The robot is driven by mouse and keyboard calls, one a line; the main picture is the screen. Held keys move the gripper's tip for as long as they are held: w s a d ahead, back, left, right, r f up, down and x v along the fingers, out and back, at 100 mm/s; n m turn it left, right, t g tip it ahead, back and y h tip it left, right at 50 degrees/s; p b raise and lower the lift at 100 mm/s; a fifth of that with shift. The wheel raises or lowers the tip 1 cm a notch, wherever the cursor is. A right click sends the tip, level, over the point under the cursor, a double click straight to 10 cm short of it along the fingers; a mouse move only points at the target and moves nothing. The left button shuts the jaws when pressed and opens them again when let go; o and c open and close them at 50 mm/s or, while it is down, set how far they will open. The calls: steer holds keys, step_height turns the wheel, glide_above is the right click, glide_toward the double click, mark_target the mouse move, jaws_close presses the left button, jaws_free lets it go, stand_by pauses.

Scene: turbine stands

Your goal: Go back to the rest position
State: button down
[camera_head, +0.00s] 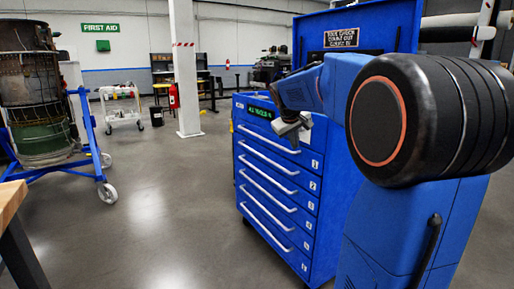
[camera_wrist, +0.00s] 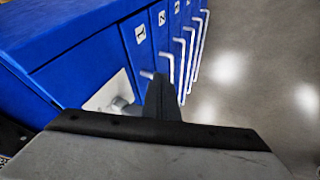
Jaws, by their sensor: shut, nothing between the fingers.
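My gripper (camera_head: 303,130) is in front of the upper drawers of a blue tool cabinet (camera_head: 262,178) in the head view. In the wrist view my gripper (camera_wrist: 160,85) has its dark fingers together with nothing held, beside the cabinet's drawer fronts (camera_wrist: 140,45). Whether it touches the cabinet cannot be told. The numbered drawers with white handles look closed. My blue arm with its black round joint covers the right side of the head view and hides part of the cabinet.
An engine on a blue wheeled stand (camera_head: 83,120) is at the left. A wooden table edge (camera_head: 12,200) is at lower left. A white cart (camera_head: 121,108), a white pillar (camera_head: 184,70) and a red extinguisher (camera_head: 174,97) stand farther back. The grey floor (camera_head: 160,210) between is clear.

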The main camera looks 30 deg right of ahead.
steer(key=s+a+f+y, duration=0.1)
steer(key=s+a+f, duration=0.2)
steer(key=s+a, duration=0.55)
steer(key=s+a+f+y, duration=0.2)
steer(key=s+a+f, duration=0.1)
steer(key=s+a, duration=0.5)
steer(key=s+a+f+y, duration=0.1)
steer(key=s+a+f, duration=0.5)
steer(key=s, duration=0.2)
steer(key=s+a+f+y, duration=0.1)
steer(key=s+a+f, duration=0.4)
steer(key=s, duration=0.3)
steer(key=shift+s+a+f+n+y, duration=0.3)
steer(key=shift+a+f+n, duration=0.1)
steer(key=shift+a, duration=0.15)
steer(key=shift+r, duration=0.1)
